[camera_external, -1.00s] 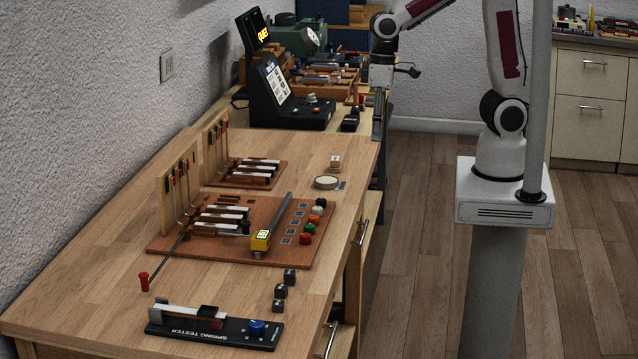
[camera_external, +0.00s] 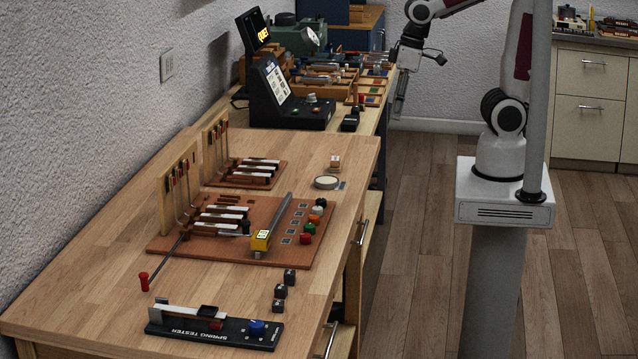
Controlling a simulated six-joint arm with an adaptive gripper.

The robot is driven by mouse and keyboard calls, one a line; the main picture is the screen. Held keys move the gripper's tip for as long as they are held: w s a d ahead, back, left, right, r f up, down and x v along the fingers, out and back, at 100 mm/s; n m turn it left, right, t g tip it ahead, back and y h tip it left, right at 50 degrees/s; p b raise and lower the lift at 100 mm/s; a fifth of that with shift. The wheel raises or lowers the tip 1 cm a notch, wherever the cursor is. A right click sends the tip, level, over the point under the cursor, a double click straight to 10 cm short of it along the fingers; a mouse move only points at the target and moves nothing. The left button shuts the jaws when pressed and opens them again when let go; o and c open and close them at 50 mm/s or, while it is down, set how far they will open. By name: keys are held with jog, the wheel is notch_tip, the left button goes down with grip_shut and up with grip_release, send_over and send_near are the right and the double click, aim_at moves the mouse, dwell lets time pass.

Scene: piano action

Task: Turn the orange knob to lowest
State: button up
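The orange knob (camera_external: 314,218) stands on the right part of the reddish-brown board (camera_external: 200,247). It sits in a row with a white knob (camera_external: 318,209), a green knob (camera_external: 310,228) and a red knob (camera_external: 305,238). The knob is too small to read its setting. My gripper (camera_external: 399,113) hangs downward beyond the far right side of the bench, well apart from the orange knob. Its fingers are too small and dark to tell whether they are open.
A yellow-ended tool (camera_external: 262,241) lies across the board, left of the knobs. Small dark blocks (camera_external: 281,291) and a spring tester (camera_external: 215,329) with a blue knob are nearer the camera. A round pale disc (camera_external: 326,182) lies behind the knobs. The bench front left is largely clear.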

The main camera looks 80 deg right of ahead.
jog(key=shift+s+d+r+t, duration=0.5)
jog(key=shift+d+r+t, duration=0.7)
jog(key=shift+r, duration=0.4)
jog(key=w+a+r+t+y, duration=0.2)
jog(key=w+a+r+t, duration=0.15)
jog(key=w+a, duration=0.3)
jog(key=w+a+r+t+y, duration=0.1)
jog(key=w+a+t+y, duration=0.1)
jog(key=w+a, duration=1.2)
jog(key=w+a+f+m+t+h, duration=0.25)
jog(key=a+f, duration=0.65)
jog(key=a, duration=0.5)
jog(key=s+a+f+t+h, duration=0.1)
jog(key=s+f, duration=0.1)
jog(key=f, duration=0.2)
jog(key=s+a+f+m+t+h, duration=0.1)
jog(key=s+f+h, duration=0.1)
jog(key=s+f, duration=0.1)
jog(key=s+a+f+h, duration=0.1)
jog(key=s+f, duration=0.1)
jog(key=f, duration=0.3)
jog(key=shift+s+a+f+m+t, duration=0.2)
jog(key=shift+a+m+t, duration=0.1)
jog(key=shift+t, duration=0.1)
jog(key=s+d+f+t+h, duration=0.1)
jog(key=s+f+h, duration=0.2)
jog(key=s, duration=0.5)
jog(key=shift+s+d+f+t, duration=0.2)
jog(key=shift+f+t, duration=0.2)
jog(key=shift+f, duration=0.4)
